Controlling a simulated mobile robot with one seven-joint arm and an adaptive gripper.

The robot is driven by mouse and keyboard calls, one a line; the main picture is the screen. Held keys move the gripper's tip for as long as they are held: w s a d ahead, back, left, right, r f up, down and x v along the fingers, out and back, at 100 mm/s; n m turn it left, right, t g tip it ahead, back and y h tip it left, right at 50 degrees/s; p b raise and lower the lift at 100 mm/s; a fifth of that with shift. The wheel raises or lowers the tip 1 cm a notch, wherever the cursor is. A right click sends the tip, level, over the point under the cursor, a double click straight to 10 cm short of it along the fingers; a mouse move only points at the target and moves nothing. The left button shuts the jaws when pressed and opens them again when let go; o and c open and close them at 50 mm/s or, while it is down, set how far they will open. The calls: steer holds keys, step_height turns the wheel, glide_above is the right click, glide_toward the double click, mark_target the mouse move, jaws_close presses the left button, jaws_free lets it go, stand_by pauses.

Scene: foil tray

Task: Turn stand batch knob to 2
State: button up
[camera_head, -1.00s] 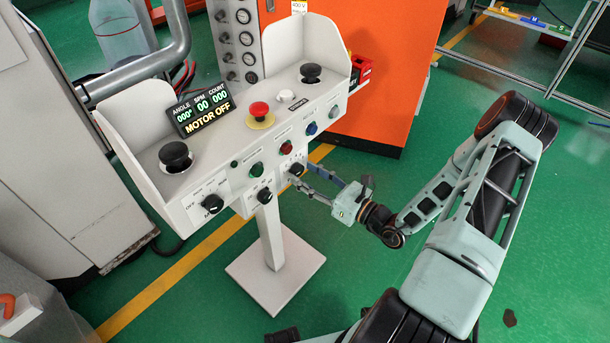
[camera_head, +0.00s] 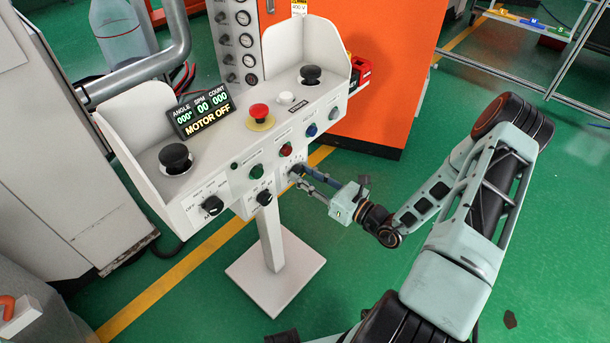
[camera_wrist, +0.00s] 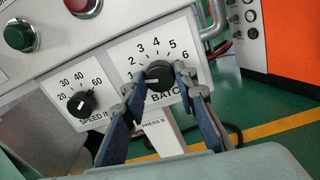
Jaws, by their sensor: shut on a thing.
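The batch knob (camera_wrist: 158,74) is a dark round knob on a white dial plate (camera_wrist: 128,55) marked 1 to 6, on the front of the stand's panel. In the wrist view my gripper (camera_wrist: 158,82) has one blue-grey finger on each side of the knob and is shut on it. The fingers cover the knob's sides, and I cannot tell which number its pointer faces. In the head view my gripper (camera_head: 300,174) reaches the panel from the right and mostly hides the knob.
The speed knob (camera_wrist: 81,102) sits just left of the batch dial. A green button (camera_wrist: 19,35) and a red button (camera_wrist: 82,6) are above. The white stand (camera_head: 272,235) rests on green floor, with an orange cabinet (camera_head: 395,60) behind. Free floor lies right of the stand.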

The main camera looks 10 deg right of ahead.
steer(key=m+p, duration=0.2)
steer(key=m, duration=0.1)
steer(key=shift+r+m, duration=0.1)
steer(key=shift+m, duration=0.2)
steer(key=shift+m+p, duration=0.4)
steer(key=shift+m, duration=0.6)
steer(key=o, duration=1.2)
steer(key=shift+c, duration=0.2)
steer(key=v, duration=1.2)
steer(key=shift+f, duration=0.2)
